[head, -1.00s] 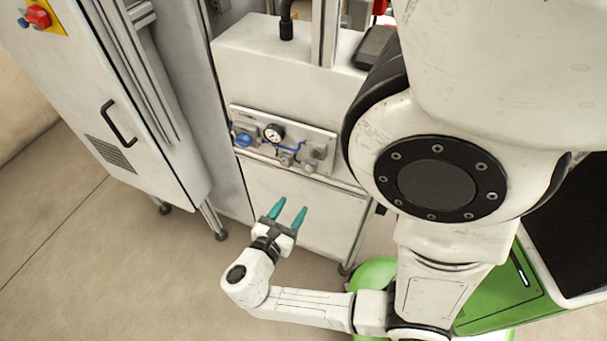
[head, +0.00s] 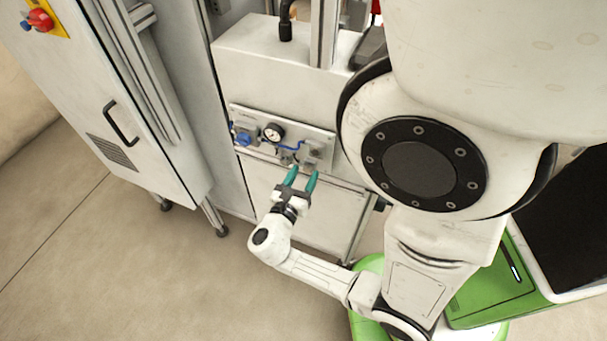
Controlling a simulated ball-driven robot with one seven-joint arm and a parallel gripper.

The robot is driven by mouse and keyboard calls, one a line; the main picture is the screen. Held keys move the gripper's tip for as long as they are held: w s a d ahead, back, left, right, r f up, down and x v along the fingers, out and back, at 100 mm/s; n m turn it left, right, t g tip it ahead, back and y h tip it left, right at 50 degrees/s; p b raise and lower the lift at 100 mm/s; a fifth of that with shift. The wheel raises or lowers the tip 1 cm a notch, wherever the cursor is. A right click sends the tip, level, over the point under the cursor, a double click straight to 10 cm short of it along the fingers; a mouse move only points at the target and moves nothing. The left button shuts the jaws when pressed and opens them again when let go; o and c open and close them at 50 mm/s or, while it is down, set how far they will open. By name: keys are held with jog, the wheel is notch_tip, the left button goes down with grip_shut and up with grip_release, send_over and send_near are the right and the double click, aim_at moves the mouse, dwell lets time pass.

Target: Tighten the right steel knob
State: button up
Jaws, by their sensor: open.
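My gripper (head: 302,179) has two teal fingers that are apart, with nothing seen between them. It points up toward the lower right part of a light panel (head: 258,118) on the front of the white machine. The panel carries a blue knob (head: 243,139), a round gauge (head: 273,132) and a blue tube. Small grey metal fittings (head: 316,150) sit at the panel's right end, just above my fingertips. The right steel knob appears to be among these fittings, but it is too small to tell apart. The fingertips partly cover the panel's lower edge; contact cannot be told.
A tall white cabinet (head: 140,130) with a black handle (head: 121,123) and a red switch (head: 40,19) stands at the left. The machine's plain lower front (head: 262,205) lies behind my wrist. Open floor (head: 120,270) spreads at the lower left.

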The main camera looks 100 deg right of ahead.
jog(key=shift+s+d, duration=0.15)
jog(key=shift+d, duration=0.05)
grip_shut()
dwell(0.4)
